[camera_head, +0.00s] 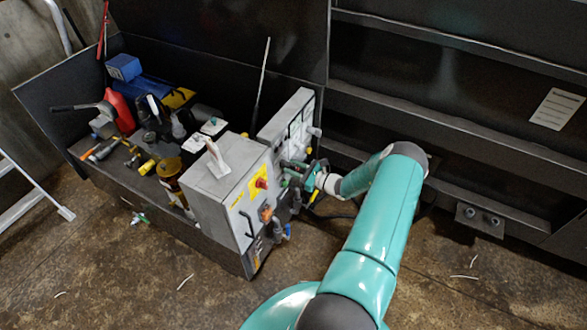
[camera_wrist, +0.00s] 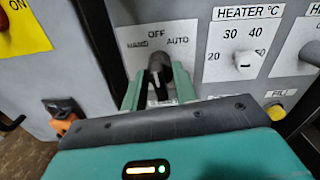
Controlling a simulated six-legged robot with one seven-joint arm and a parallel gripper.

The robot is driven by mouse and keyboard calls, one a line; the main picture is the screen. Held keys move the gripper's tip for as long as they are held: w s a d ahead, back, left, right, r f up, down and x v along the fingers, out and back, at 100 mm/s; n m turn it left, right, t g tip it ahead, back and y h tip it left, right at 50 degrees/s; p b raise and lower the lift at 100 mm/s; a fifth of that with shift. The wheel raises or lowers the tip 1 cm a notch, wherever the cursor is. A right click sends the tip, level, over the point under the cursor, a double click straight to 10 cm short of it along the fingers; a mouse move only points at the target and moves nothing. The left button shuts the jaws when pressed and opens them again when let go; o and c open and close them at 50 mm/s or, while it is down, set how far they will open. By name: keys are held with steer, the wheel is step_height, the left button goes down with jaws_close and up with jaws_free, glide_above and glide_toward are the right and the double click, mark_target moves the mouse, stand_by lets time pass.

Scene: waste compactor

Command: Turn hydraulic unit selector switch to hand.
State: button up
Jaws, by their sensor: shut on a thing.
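The black selector switch (camera_wrist: 159,64) is on a pale plate marked HAND, OFF and AUTO in the wrist view. Its knob stands roughly upright below OFF, but its exact setting is hard to read. My gripper (camera_wrist: 158,78) has one teal finger on each side of the knob and is shut on it. In the head view my gripper (camera_head: 312,180) is at the front of the grey control box (camera_head: 292,125), and it hides the switch there.
Right of the switch is a heater dial (camera_wrist: 243,62) marked 20 to 50, with a yellow button (camera_wrist: 275,111) below. A nearer grey box (camera_head: 222,190) with a red knob on yellow stands beside it. Tools fill the bench at left. The floor in front is mostly clear.

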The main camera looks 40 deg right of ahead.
steer(key=n, duration=0.3)
steer(key=shift+n, duration=2.2)
steer(key=shift+s, duration=0.1)
steer(key=o, duration=0.6)
steer(key=v, duration=1.3)
steer(key=shift+s, duration=0.35)
steer(key=shift+d, duration=0.1)
